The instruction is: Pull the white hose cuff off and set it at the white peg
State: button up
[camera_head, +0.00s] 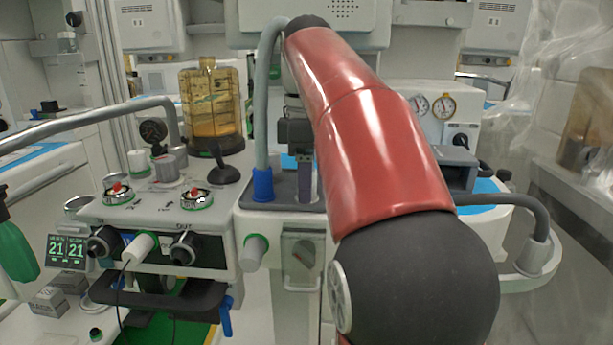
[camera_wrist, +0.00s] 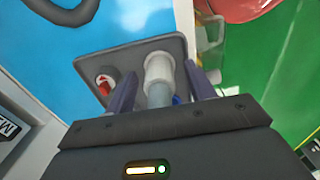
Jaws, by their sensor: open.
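In the wrist view, the white hose cuff (camera_wrist: 159,70) stands on a dark grey plate, with a grey hose end (camera_wrist: 160,95) joined to it on the near side. My gripper (camera_wrist: 162,84) is open, one finger on each side of the cuff and hose end; I cannot tell whether either finger touches. In the head view, my gripper (camera_head: 306,178) points down over the grey plate (camera_head: 283,190), and my red arm hides the cuff. Two white stubs with green rings, a left one (camera_head: 138,248) and a right one (camera_head: 255,250), show at the front; I cannot tell which is the white peg.
A grey hose (camera_head: 263,100) ends in a blue cuff (camera_head: 262,184) just left of my gripper. A red-and-white fitting (camera_wrist: 105,84) sits on the plate. An amber vaporizer (camera_head: 212,100), a black knob (camera_head: 223,168) and a metal rail (camera_head: 85,117) stand to the left.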

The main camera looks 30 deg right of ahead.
notch_tip(320, 180, up, 8)
jog(key=p, duration=0.3)
jog(key=shift+f+p, duration=0.1)
jog(key=shift+p, duration=0.25)
jog(key=shift+s, duration=0.1)
